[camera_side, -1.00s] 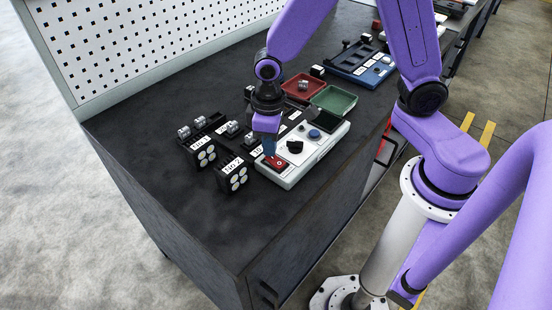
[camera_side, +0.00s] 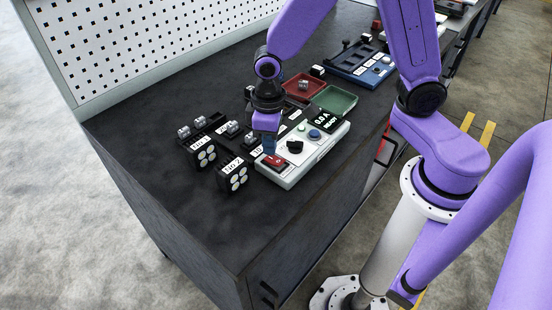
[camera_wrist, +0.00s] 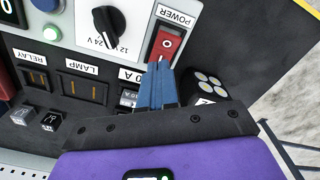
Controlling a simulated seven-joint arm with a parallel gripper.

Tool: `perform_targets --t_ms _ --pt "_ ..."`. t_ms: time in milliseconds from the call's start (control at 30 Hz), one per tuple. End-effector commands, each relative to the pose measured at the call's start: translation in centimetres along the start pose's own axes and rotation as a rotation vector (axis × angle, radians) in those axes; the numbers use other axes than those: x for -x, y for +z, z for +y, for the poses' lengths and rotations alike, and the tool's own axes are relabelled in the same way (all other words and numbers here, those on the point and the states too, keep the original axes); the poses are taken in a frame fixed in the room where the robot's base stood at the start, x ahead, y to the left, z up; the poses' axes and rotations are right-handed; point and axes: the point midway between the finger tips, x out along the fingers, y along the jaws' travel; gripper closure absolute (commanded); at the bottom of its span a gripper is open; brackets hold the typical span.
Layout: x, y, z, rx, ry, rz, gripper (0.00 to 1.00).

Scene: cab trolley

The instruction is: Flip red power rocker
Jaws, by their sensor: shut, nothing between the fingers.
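The red power rocker (camera_side: 275,162) sits in a black frame at the near-left end of the pale power supply panel (camera_side: 325,148). In the wrist view the rocker (camera_wrist: 168,44) shows an O mark, under the label POWER. My gripper (camera_side: 268,153) points down at the rocker, with its blue fingers together and empty. In the wrist view the fingertips (camera_wrist: 160,64) overlap the rocker's lower end and hide it. I cannot tell whether they touch it. The display (camera_side: 322,120) is lit with 0.0 A and READY.
A black knob (camera_side: 294,146) and a blue button (camera_side: 314,134) are on the same panel. Black lamp blocks (camera_side: 232,176) stand close on the left. Red (camera_side: 303,86) and green (camera_side: 334,99) trays lie behind. The bench front left is clear.

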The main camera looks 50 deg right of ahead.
Motion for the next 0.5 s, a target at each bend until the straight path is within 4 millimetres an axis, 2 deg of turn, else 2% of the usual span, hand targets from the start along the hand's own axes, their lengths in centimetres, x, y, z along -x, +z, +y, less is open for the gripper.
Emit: perform_targets --t_ms 500 --pt "3.6 -0.1 0.0 0.000 0.000 0.003 1.00"
